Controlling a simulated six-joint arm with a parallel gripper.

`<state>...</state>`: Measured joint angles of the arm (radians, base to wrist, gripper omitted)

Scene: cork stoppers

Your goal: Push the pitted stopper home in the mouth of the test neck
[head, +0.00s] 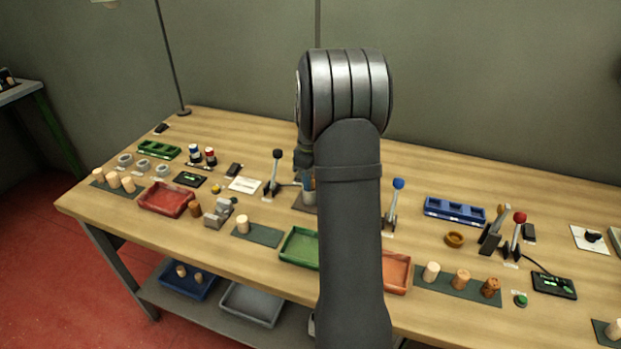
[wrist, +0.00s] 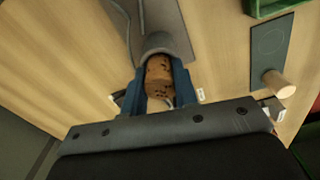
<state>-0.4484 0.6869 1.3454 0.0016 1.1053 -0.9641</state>
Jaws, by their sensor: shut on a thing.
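My gripper (wrist: 158,92) is shut on a brown stopper with dark pits (wrist: 158,72), which sits between its two blue fingers in the wrist view. A grey, flared piece (wrist: 160,43), which looks like the test neck, is right at the stopper's far end. I cannot tell whether the stopper's end is inside the mouth or only against it. In the head view my gripper (head: 308,184) is low over the middle of the bench, mostly hidden behind my arm. The stopper cannot be made out there, and the neck is hidden.
A lever with a black knob (head: 276,172) stands left of my gripper, and one with a blue knob (head: 396,200) right. A green tray (head: 300,248) and an orange tray (head: 397,271) lie in front. A dark mat (head: 458,286) at right holds several stoppers.

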